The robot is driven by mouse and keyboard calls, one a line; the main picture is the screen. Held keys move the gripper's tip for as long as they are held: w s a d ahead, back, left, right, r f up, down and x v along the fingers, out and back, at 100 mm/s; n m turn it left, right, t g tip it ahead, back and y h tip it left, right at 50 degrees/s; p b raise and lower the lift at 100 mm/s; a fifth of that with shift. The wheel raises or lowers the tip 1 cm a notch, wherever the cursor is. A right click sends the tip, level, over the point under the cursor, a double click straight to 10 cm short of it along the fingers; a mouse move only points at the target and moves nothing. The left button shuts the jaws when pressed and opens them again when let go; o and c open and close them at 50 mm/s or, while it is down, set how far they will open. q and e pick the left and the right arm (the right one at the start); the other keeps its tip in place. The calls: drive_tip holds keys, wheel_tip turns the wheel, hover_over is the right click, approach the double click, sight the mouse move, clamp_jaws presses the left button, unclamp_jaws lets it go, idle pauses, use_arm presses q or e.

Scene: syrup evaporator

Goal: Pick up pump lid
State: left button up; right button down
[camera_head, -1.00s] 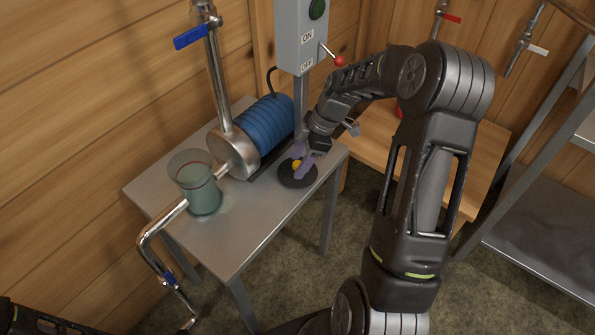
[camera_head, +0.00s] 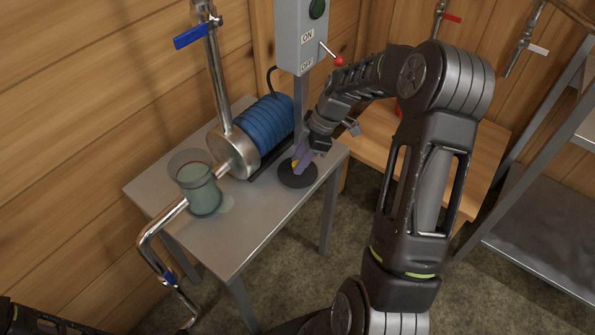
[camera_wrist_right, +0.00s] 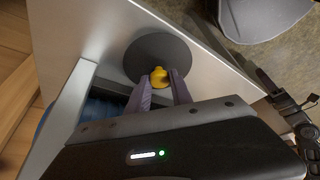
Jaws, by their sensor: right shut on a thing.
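The pump lid (camera_head: 298,177) is a dark round disc with a yellow knob. It is at the right part of the metal table (camera_head: 243,236), next to the blue pump. My right gripper (camera_head: 298,163) reaches down to it, with its purple fingers shut on the yellow knob. In the right wrist view the knob (camera_wrist_right: 159,78) sits between the two fingertips, with the dark disc (camera_wrist_right: 150,52) around it. I cannot tell whether the disc touches the tabletop. My left gripper is not in view.
The blue pump (camera_head: 268,124) and a clear greenish cup (camera_head: 199,184) with a pipe stand on the same table. The grey ON/OFF switch box (camera_head: 301,38) is above my right gripper. A wooden table (camera_head: 480,165) stands at the right. The front of the metal table is clear.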

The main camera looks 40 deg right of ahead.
drive_tip(key=shift+r, duration=0.1)
idle(0.5)
drive_tip(key=shift+s+r, duration=0.1)
drive_tip(key=shift+r, duration=0.05)
drive_tip(key=r, duration=0.2)
drive_tip(key=r+b, duration=0.1)
drive_tip(key=r, duration=0.3)
drive_tip(key=shift+s+d+r, duration=0.2)
drive_tip(key=shift+s+r, duration=0.1)
drive_tip(key=s+d+b, duration=0.1)
drive_tip(key=s+d, duration=0.1)
drive_tip(key=s, duration=0.7)
drive_tip(key=s+d+b, duration=0.2)
drive_tip(key=s+d, duration=0.1)
drive_tip(key=s, duration=0.6)
drive_tip(key=shift+s+d+b, duration=0.15)
drive_tip(key=shift+d+b, duration=0.05)
drive_tip(key=shift+b, duration=0.1)
drive_tip(key=shift+f, duration=0.1)
